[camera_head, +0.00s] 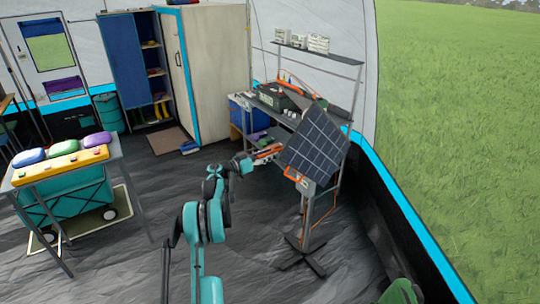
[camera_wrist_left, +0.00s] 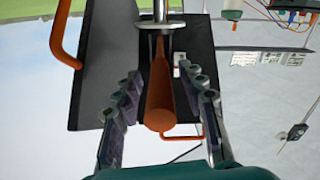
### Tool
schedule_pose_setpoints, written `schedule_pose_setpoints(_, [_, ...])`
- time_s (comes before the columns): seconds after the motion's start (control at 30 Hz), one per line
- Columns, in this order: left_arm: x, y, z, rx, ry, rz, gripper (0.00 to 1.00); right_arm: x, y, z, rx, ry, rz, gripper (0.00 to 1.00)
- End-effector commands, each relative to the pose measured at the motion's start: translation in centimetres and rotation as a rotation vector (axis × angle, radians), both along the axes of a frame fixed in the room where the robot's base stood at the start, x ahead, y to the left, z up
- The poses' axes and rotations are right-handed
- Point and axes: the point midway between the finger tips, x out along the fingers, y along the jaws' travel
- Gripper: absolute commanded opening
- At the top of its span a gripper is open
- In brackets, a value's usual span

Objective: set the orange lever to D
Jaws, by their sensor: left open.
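The orange lever (camera_wrist_left: 160,95) shows in the left wrist view as a rounded bar, its end towards the camera, in front of a dark panel (camera_wrist_left: 100,75). My left gripper (camera_wrist_left: 166,88) is open, with one finger on each side of the lever; a gap shows on both sides. In the head view the left gripper (camera_head: 250,162) reaches to the left edge of the tilted solar panel (camera_head: 315,147), beside an orange part. No D mark can be read in either view. My right gripper is not in view.
The solar panel stands on a post with a dark foot (camera_head: 305,254). Behind it is a metal workbench with a shelf (camera_head: 322,52). At left a table holds coloured cases (camera_head: 60,148). A wooden cabinet (camera_head: 212,70) stands at the back. The floor between is clear.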

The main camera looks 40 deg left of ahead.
Motion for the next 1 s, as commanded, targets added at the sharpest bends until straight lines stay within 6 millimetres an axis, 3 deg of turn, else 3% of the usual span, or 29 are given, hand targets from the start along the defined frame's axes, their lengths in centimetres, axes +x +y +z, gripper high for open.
schedule_pose_setpoints(0.5, [-9.6, 2.7, 0.0, 0.000, 0.001, 0.003, 0.41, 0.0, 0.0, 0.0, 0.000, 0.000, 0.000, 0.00])
schedule_pose_setpoints(0.7, [-10.9, 3.0, 0.0, 0.000, 0.000, 0.000, 0.41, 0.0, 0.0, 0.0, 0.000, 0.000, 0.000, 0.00])
schedule_pose_setpoints(1.0, [-11.0, 3.0, 0.0, 0.000, 0.000, 0.000, 0.41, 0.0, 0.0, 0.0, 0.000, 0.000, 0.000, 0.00])
